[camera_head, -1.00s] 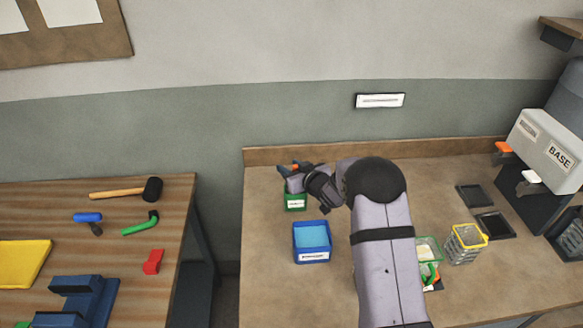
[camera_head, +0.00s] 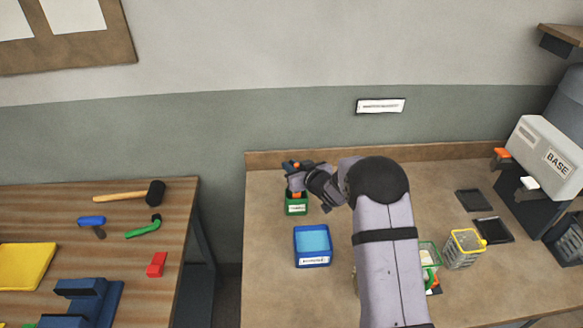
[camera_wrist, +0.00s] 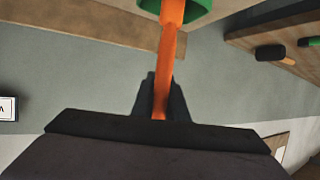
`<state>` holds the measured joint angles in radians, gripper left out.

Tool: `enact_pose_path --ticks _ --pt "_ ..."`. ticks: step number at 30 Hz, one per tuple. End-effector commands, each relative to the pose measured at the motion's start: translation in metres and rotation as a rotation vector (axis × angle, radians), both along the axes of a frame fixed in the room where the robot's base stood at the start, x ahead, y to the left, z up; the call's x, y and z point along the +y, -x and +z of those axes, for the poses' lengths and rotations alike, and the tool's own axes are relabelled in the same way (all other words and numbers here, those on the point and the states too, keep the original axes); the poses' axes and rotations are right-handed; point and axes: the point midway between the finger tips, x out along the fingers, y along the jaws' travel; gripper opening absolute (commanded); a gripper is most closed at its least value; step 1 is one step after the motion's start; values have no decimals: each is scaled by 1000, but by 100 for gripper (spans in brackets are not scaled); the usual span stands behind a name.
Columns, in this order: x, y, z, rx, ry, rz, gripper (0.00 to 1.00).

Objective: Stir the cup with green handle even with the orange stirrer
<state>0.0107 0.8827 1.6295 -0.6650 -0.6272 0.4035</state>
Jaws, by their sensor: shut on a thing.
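My gripper (camera_head: 295,184) is at the green box (camera_head: 296,209) at the back left of the bench. It is shut on the orange stirrer (camera_wrist: 170,55), whose shaft runs from between the dark fingers toward a green rim in the wrist view. A bit of orange also shows just above the green box in the head view. Whether the stirrer's far end is still inside the box I cannot tell. The cup with green handle (camera_head: 428,252) is a clear, green-rimmed cup, partly hidden behind my arm at the right.
A blue box (camera_head: 326,246) with light-blue contents stands in front of the green box. A yellow-rimmed cup (camera_head: 468,241) stands right of the green one. Dark pads (camera_head: 493,229) and a dispenser marked BASE (camera_head: 548,150) lie further right. Tools lie on the left table.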

Motion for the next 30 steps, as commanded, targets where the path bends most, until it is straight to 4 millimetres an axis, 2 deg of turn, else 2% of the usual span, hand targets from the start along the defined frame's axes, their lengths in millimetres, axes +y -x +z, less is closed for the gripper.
enact_pose_path --ticks 1,30 --pt "0 0 7 0 0 0 0" --pt "0 0 77 -1 0 0 0"
